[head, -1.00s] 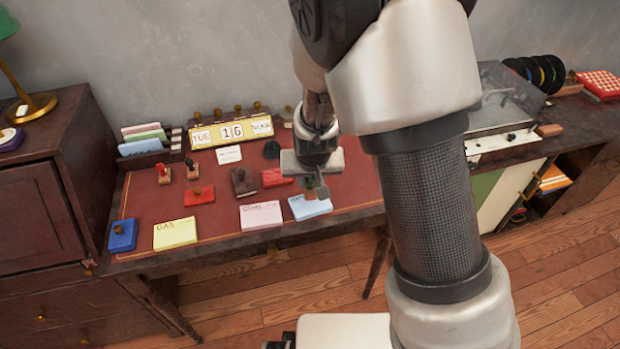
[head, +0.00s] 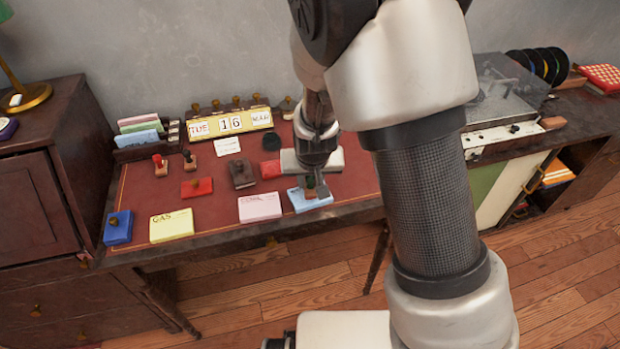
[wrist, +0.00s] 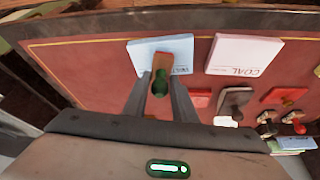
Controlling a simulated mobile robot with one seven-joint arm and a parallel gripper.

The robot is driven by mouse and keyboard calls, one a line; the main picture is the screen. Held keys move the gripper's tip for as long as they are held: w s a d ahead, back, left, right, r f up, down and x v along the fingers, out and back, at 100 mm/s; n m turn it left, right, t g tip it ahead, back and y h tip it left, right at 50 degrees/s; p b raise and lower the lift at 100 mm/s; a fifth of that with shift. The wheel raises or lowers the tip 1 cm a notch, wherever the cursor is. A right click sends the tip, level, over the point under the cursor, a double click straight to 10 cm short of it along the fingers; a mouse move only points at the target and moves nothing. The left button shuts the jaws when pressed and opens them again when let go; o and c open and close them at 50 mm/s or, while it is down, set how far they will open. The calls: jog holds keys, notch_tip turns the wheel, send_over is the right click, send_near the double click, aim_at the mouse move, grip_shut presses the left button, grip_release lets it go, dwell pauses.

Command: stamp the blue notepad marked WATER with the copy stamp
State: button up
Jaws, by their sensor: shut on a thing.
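The blue notepad (head: 322,203) lies at the front of the red desk top, right of the pink COAL notepad. In the wrist view the notepad (wrist: 181,47) shows part of its marking, half hidden by the stamp. My gripper (head: 316,194) is shut on a stamp (wrist: 160,75) with a green handle and a wooden base. The stamp is over the notepad; whether its face touches the paper I cannot tell. Its label is not readable.
The pink COAL notepad (head: 260,207) and yellow GAS notepad (head: 171,226) lie to the left. A blue box (head: 118,228) is at the front left.

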jog(key=shift+f+b, duration=0.4)
jog(key=shift+f, duration=0.2)
dwell(1.2)
notch_tip(320, 180, up, 7)
jog(key=p, duration=0.6)
jog(key=shift+r, duration=0.1)
dwell(0.8)
